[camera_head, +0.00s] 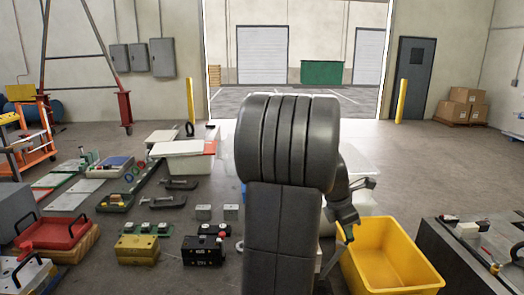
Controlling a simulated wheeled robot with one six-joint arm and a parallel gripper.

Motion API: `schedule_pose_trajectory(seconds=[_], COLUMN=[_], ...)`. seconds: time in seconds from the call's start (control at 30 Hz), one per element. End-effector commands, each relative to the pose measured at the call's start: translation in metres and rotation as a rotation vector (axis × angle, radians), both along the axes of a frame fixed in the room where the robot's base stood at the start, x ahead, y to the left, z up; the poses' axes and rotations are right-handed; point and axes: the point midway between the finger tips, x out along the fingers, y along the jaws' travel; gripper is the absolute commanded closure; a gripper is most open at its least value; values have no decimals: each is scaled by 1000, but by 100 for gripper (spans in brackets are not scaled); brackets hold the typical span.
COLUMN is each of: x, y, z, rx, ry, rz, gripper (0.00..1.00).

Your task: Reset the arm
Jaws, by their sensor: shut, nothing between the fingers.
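My arm rises through the middle of the view, its dark ribbed joint hiding much of the scene behind it. The end of my arm bends down to the right of this joint. My gripper (348,234) shows small and partly hidden there, beside the left rim of a yellow bin (400,262). It is shut with nothing visible in it.
A yellow block (137,249) and a black block (204,250) stand left of my arm. A red tray (56,232) lies at far left. A dark workbench (455,262) is at right. Open floor (430,170) extends behind the yellow bin.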

Motion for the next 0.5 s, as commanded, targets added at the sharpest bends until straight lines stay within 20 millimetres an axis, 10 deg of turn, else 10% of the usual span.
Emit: schedule_pose_trajectory(seconds=[0.5], x=[-1], y=[67], z=[0], rx=[-97], ry=[2], rz=[7], gripper=[100])
